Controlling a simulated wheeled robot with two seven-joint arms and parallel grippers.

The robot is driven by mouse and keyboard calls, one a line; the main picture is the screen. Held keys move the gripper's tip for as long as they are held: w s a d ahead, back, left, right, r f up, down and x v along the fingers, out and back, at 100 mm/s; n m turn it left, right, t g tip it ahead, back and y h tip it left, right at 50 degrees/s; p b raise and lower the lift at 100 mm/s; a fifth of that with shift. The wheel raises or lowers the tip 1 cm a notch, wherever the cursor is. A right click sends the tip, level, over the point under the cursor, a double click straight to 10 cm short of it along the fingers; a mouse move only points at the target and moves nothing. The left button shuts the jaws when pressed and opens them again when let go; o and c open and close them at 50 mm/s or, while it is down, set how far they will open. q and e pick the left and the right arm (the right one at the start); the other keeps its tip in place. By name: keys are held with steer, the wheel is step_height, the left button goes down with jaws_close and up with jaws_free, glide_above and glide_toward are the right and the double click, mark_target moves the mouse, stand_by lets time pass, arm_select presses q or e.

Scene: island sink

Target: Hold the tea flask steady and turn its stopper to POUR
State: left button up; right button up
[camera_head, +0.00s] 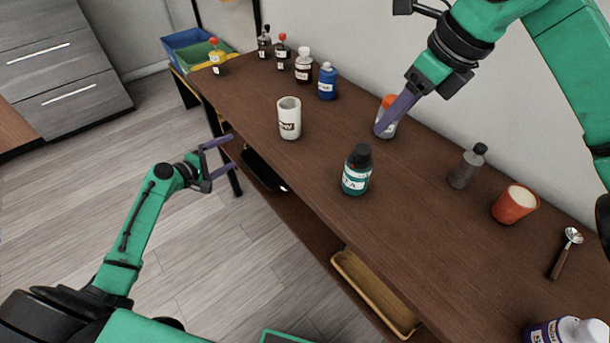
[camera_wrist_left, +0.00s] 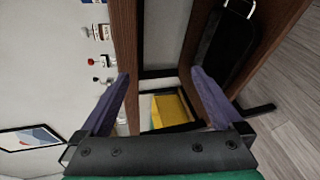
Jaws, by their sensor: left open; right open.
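The tea flask (camera_head: 356,178) is a teal bottle with a white label ending in "A" and a black stopper (camera_head: 360,154). It stands upright near the table's front edge. I cannot read any marking on the stopper. My left gripper (camera_head: 233,152) is open and empty, beside the table's front edge and left of the flask. Its spread purple fingers also show in the left wrist view (camera_wrist_left: 163,84), which does not show the flask. My right gripper (camera_head: 382,130) is above the table behind the flask. Its purple finger overlaps an orange-capped bottle (camera_head: 388,104); whether they touch is unclear.
A white mug (camera_head: 289,118) stands left of the flask. A blue bottle (camera_head: 327,82) and several small bottles stand further back. A lower shelf holds a wooden tray (camera_head: 372,290).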

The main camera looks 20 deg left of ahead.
arm_select(q)
steer(key=d+r+t+h, duration=0.1)
steer(key=d+r+h, duration=0.35)
steer(key=r, duration=0.75)
steer(key=n+g+h, duration=0.6)
steer(key=n, duration=0.2)
glide_toward(370, 165)
steer(key=x, duration=0.3)
steer(key=w+f+x, duration=0.1)
steer(key=x, duration=0.3)
steer(key=f+x, duration=0.1)
steer(key=x, duration=0.3)
steer(key=shift+w+a, duration=0.25)
steer(key=c, duration=1.5)
steer(key=shift+o, duration=0.2)
